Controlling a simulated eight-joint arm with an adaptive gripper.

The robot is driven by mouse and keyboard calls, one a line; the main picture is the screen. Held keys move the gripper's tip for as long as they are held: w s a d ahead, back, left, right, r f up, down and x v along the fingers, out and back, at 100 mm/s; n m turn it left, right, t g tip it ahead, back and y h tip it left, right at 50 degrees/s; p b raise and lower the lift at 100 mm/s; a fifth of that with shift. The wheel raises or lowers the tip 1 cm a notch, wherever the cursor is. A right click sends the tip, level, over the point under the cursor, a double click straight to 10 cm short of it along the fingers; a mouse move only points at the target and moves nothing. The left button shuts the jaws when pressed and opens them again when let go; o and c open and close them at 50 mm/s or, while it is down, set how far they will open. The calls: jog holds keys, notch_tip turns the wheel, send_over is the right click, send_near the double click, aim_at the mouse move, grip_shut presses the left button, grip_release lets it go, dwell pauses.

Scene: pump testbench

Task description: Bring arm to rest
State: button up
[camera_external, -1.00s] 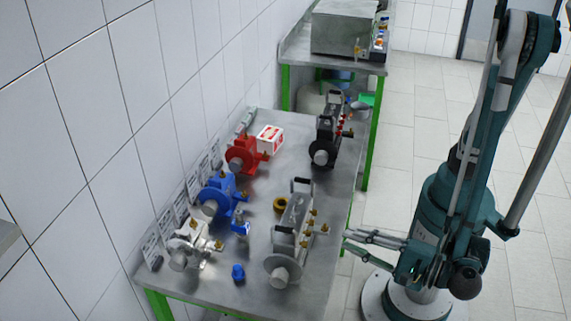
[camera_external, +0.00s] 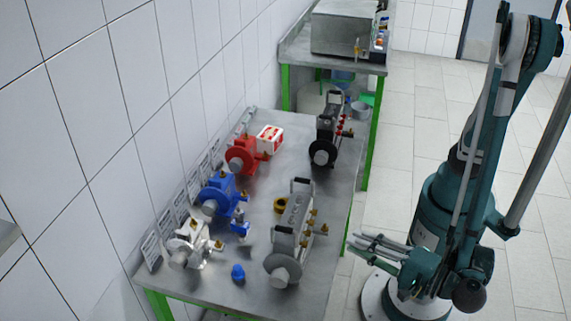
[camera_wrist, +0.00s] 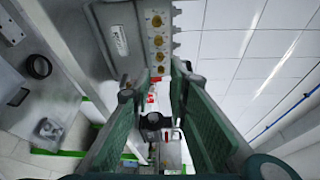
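My gripper (camera_external: 354,245) is to the right of the front bench, beside its right edge and close to my arm's base. Its fingers are apart and nothing shows between them. In the wrist view the two green-padded fingers (camera_wrist: 155,85) also stand apart with a clear gap. My arm is folded, with its elbow raised high at the right of the external view. A grey pump (camera_external: 293,225) with brass fittings is the bench object nearest my gripper; in the wrist view, a grey body with brass fittings (camera_wrist: 156,40) lies beyond the fingertips.
Floor right of the bench is clear.

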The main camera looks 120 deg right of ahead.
jog(key=w+d+r+n+t+y, duration=0.1)
jog(key=w+r+n+t, duration=0.3)
jog(key=r, duration=0.5)
jog(key=w+d+r+n+t, duration=0.1)
jog(key=w+r+t, duration=0.3)
jog(key=w+r, duration=0.3)
jog(key=a+r+n+t+y, duration=0.3)
jog(key=r+n+y, duration=0.4)
jog(key=n+y, duration=0.15)
jog(key=a+r+n+t+y, duration=0.3)
jog(key=r+n+y, duration=0.5)
jog(key=n, duration=0.1)
jog(key=s+d+f+n+g+h, duration=0.1)
jog(key=s+d+f+n+g, duration=0.4)
jog(key=s+f, duration=0.8)
jog(key=s+d+f+n+g, duration=0.4)
jog(key=s+d+f+g, duration=0.5)
jog(key=s+f, duration=0.5)
jog(key=shift+s+d+n+h, duration=0.35)
jog(key=shift+s+d, duration=0.1)
jog(key=shift+d, duration=0.55)
